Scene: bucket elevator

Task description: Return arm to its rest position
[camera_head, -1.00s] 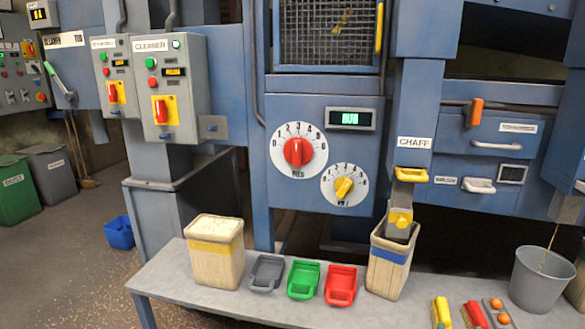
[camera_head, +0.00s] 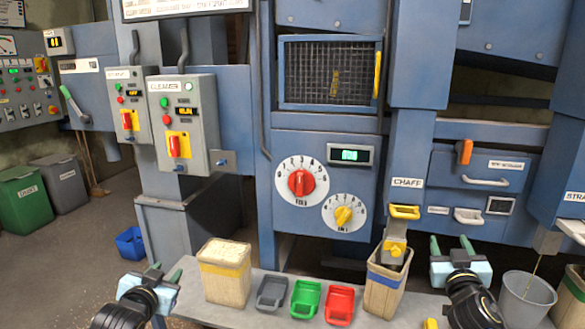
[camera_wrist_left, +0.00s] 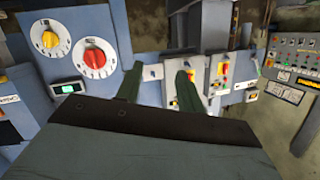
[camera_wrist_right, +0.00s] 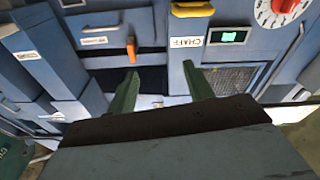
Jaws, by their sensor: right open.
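My left gripper (camera_head: 165,273) is at the lower left of the head view, left of the tan bin with pale contents (camera_head: 226,277). Its two green fingers stand apart with nothing between them, as the left wrist view (camera_wrist_left: 158,80) also shows. My right gripper (camera_head: 451,244) is at the lower right, between the blue-banded bin (camera_head: 385,286) and the grey bucket (camera_head: 528,295). Its green fingers are spread and empty, also in the right wrist view (camera_wrist_right: 160,85). Both grippers appear clear of the machine in front.
A grey bench (camera_head: 262,314) holds grey (camera_head: 272,293), green (camera_head: 305,299) and red (camera_head: 339,305) scoops. Behind it stands the blue machine with a red dial (camera_head: 302,182), a yellow dial (camera_head: 344,214) and a chaff drawer handle (camera_head: 404,212). The cleaner control box (camera_head: 183,125) is at left.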

